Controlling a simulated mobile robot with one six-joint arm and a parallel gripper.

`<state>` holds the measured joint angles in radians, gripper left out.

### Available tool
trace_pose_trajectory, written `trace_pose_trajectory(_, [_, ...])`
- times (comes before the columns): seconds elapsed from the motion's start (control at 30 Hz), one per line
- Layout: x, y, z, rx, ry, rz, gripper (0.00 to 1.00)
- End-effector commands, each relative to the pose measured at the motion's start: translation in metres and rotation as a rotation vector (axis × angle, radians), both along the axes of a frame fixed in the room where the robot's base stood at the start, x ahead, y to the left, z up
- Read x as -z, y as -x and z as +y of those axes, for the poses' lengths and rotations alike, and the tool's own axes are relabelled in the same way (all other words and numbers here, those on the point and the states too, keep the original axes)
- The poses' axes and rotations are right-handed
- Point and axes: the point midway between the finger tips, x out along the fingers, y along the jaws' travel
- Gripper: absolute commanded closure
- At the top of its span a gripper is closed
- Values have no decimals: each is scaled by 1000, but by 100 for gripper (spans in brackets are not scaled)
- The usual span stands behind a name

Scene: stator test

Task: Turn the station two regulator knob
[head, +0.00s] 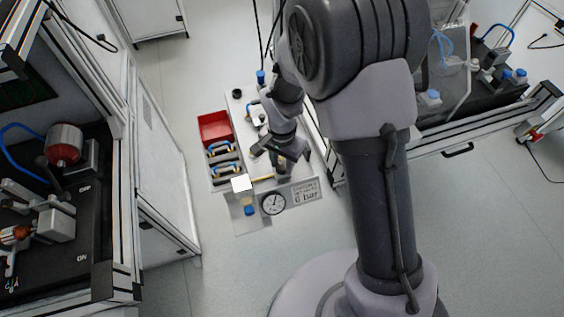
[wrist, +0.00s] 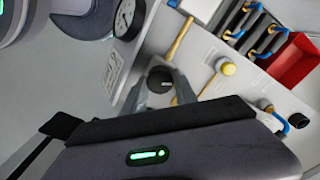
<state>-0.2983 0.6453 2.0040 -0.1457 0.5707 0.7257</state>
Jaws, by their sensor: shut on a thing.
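A dark round regulator knob (wrist: 160,79) stands on the light panel in the middle of the wrist view. My gripper (wrist: 161,92) has its two grey fingers on either side of the knob and is shut on it. In the head view my gripper (head: 282,162) reaches down to the same panel, and the knob is hidden there by the gripper. A round pressure gauge (head: 273,203) sits beside it, next to a label plate (head: 306,191) reading 6 bar. The gauge also shows in the wrist view (wrist: 125,18).
A red bin (head: 214,127) and dark compartments holding blue-handled parts (head: 221,171) lie left of my gripper. A yellow button (wrist: 228,69) and a brass-coloured pipe (wrist: 179,40) are close to the knob. Benches with equipment stand at left and right; open floor lies in front.

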Motion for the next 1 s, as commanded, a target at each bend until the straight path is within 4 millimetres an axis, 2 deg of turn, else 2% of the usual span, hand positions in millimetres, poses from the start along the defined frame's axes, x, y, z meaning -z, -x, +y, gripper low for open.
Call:
trace_pose_trajectory(0.3, [0, 0, 0, 0, 0, -1, 100])
trace_pose_trajectory(0.33, [0, 0, 0, 0, 0, -1, 62])
trace_pose_trajectory(0.43, [0, 0, 0, 0, -1, -1, 44])
trace_pose_trajectory(0.77, [-3, 0, 0, -1, 0, 0, 44])
trace_pose_trajectory(0.87, [-17, -1, 0, -2, 0, -2, 44])
trace_pose_trajectory(1.0, [-59, -1, 0, -1, -1, -4, 44])
